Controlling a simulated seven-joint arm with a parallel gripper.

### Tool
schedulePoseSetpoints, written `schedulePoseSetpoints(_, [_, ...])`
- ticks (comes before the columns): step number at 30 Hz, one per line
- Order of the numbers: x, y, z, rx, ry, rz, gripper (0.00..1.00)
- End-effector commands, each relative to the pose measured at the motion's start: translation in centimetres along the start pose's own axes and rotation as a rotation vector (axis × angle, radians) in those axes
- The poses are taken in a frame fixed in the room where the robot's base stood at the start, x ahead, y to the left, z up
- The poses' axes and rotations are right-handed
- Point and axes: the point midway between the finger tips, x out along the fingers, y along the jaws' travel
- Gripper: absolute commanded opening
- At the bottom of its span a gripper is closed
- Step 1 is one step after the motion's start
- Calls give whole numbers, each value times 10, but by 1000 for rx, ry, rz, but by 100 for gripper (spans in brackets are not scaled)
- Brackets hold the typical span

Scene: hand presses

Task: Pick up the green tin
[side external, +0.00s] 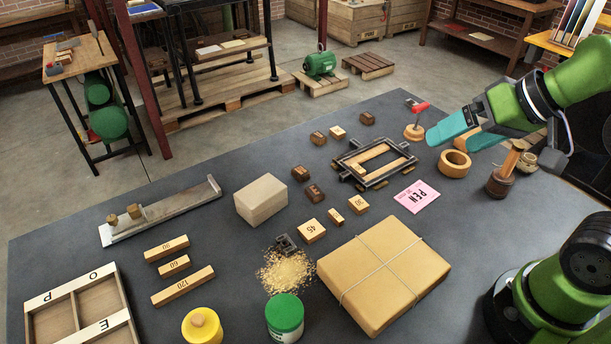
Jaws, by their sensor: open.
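The green tin (285,313) stands upright at the front edge of the picture, with a green lid and a white label partly cut off by the frame's bottom. Sawdust-like crumbs lie just behind it. My gripper (468,136) is at the upper right, above the far right part of the table. Its teal fingers are apart and it looks empty. It is far from the green tin, up and to the right of it.
A tied brown parcel (384,272) lies right of the green tin. Crumbs (287,272) and a small dark metal piece (286,244) lie behind it. A divided wooden tray (81,308) is at left.

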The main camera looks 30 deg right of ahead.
Motion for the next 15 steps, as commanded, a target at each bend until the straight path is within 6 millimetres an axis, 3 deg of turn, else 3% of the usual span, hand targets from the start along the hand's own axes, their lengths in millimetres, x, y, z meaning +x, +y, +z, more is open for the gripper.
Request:
schedulePoseSetpoints(5, [2, -4, 3, -15, -14, -8, 93])
schedulePoseSetpoints(8, [16, -17, 14, -69, -93, -17, 93])
schedulePoseSetpoints(11, [32, -46, 20, -172, -190, -26, 93])
schedulePoseSetpoints(15, [58, -101, 35, -295, -345, -13, 93])
